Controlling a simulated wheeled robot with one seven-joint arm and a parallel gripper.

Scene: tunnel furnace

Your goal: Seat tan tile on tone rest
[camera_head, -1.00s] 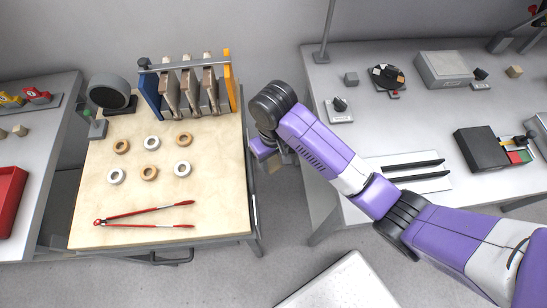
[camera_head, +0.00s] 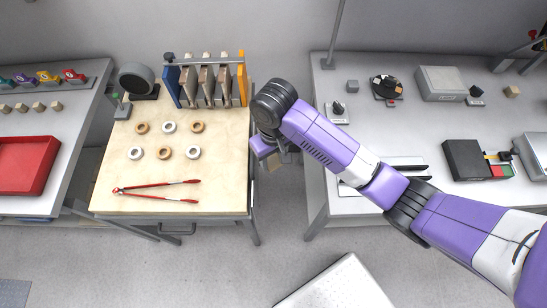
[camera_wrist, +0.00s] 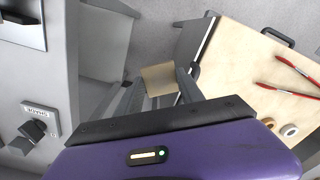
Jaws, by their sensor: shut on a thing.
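My gripper (camera_wrist: 160,92) is shut on a tan tile (camera_wrist: 159,78), which shows flat and squarish between the two grey fingers in the wrist view. In the head view the tile (camera_head: 273,164) hangs below my gripper (camera_head: 273,155), over the gap between the wooden-topped table and the grey bench on the right. The tile appears clear of both tables. I cannot tell for sure which thing is the tone rest. A round dark turntable (camera_head: 386,88) with light and dark pieces stands on the right bench.
The wooden-topped table (camera_head: 225,170) holds several rings, red tongs (camera_head: 155,191) and a rack of upright panels (camera_head: 205,85). A red tray (camera_head: 28,165) is on the left table. The right bench has a black box (camera_head: 463,160) and a grey box (camera_head: 441,83).

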